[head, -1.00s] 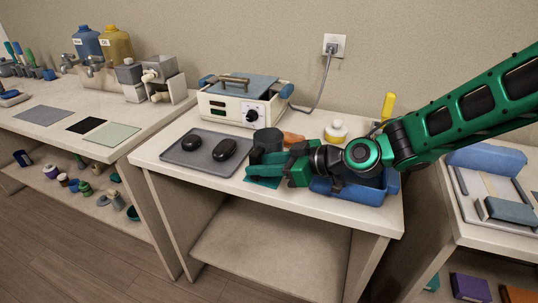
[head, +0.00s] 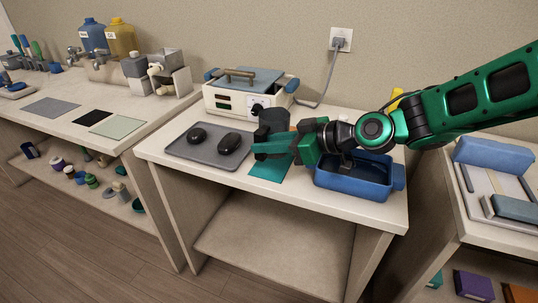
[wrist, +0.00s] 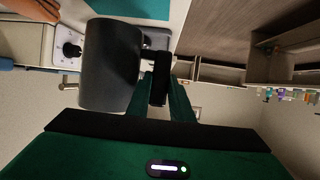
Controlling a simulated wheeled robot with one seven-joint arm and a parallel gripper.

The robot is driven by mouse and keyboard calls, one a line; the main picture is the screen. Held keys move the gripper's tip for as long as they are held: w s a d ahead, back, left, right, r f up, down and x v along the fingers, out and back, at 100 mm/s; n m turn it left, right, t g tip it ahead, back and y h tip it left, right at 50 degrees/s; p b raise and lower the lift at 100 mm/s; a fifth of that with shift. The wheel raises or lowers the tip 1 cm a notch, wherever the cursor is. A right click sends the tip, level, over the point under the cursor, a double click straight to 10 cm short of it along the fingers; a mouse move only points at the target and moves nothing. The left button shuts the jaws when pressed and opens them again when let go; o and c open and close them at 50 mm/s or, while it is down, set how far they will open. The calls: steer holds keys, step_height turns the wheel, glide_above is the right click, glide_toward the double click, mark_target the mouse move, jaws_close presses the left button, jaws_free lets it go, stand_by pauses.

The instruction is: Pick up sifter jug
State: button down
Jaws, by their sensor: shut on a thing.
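The sifter jug (head: 274,120) is a dark grey cylinder in front of the warmer in the head view. It appears raised above the teal mat (head: 268,169). My gripper (head: 268,146) is shut on the jug's handle. In the wrist view the jug (wrist: 110,65) fills the upper left, with its handle between the fingers (wrist: 166,85). The jug's inside is hidden, and the fingers hide part of it in the head view.
A cream warmer (head: 237,102) stands behind the jug. A grey tray (head: 198,154) with two black oval things lies to the left. A blue tray (head: 350,186) sits beneath my wrist at the right. The table's front edge is clear.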

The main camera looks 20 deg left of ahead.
step_height(320, 180, up, 14)
steer(key=shift+f, duration=0.25)
steer(key=c, duration=2.4)
jaws_free()
steer(key=shift+c, duration=0.2)
jaws_close()
